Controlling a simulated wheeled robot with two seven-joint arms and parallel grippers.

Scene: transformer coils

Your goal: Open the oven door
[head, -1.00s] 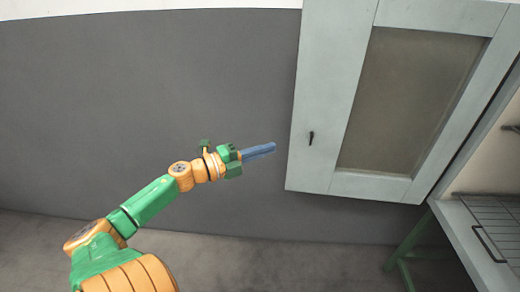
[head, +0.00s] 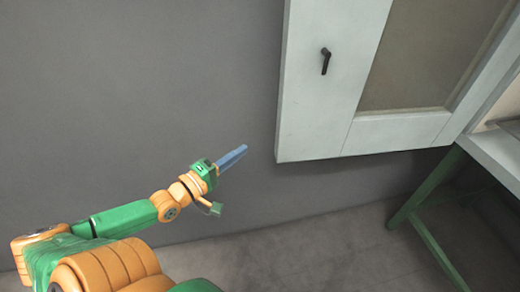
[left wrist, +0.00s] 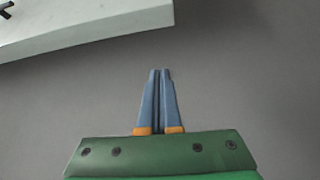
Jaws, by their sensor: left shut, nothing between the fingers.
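The oven door (head: 322,110) is a pale grey-green panel with a dark glazed window (head: 425,60), in the upper right of the head view. It stands swung out from the oven body at the right. A small black handle (head: 326,61) sits on its left part. My left gripper (head: 235,155) is shut and empty, to the left of the door's lower left corner and apart from it. In the left wrist view the blue fingers (left wrist: 158,75) lie together, with the door's edge (left wrist: 90,30) at the upper left and part of the handle (left wrist: 5,10) at the corner. My right gripper is not in view.
A green stand (head: 425,195) with a pale top is at the right, beneath the oven body. A plain grey wall (head: 130,90) is behind my arm. The grey floor (head: 330,230) is clear below the door.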

